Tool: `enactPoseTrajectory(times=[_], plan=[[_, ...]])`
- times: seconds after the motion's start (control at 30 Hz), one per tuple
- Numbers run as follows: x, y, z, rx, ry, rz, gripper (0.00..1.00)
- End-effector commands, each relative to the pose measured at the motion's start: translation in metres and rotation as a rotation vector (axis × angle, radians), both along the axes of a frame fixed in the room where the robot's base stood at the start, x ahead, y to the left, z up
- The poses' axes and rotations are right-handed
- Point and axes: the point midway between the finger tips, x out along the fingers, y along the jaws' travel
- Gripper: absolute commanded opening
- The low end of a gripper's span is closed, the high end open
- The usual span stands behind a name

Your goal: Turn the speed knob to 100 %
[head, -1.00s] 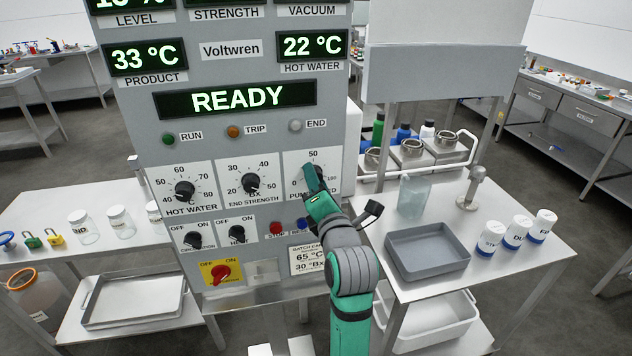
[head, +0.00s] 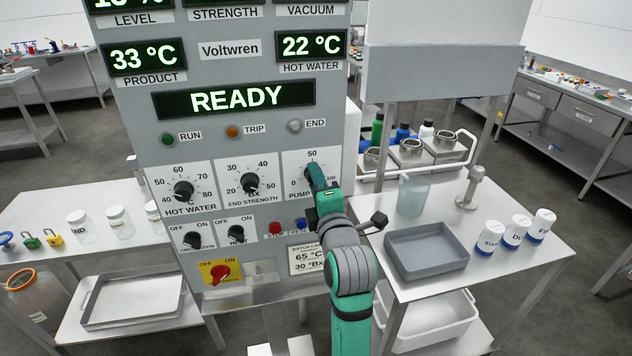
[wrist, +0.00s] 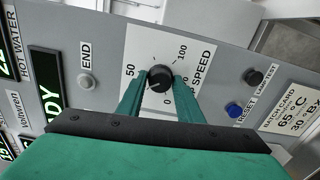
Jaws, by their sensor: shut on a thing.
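The speed knob (wrist: 160,78) is a round black knob on a white dial plate (wrist: 185,50) marked 0, 50 and 100. Its pale pointer mark looks to lie between 0 and 50; it is small, so the exact value is unclear. My gripper (wrist: 159,82) is shut on the knob, one green finger on each side. In the head view my gripper (head: 314,174) reaches the pump speed dial at the panel's right and hides the knob and part of the scale.
The blue reset button (wrist: 234,110) and a black round part (wrist: 254,77) sit close beside the dial. The END lamp (head: 295,126) is above it. The END STRENGTH knob (head: 250,182) is to its left. The READY display (head: 236,98) is lit.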

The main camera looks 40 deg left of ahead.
Motion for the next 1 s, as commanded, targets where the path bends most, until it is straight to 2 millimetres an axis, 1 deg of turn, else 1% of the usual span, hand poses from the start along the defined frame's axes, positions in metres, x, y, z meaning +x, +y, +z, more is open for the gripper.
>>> enactPoseTrajectory(times=[1.0], plan=[[-0.0003, 0.0002, -0.0018, 0.624, 0.738, -0.001, 0.10]])
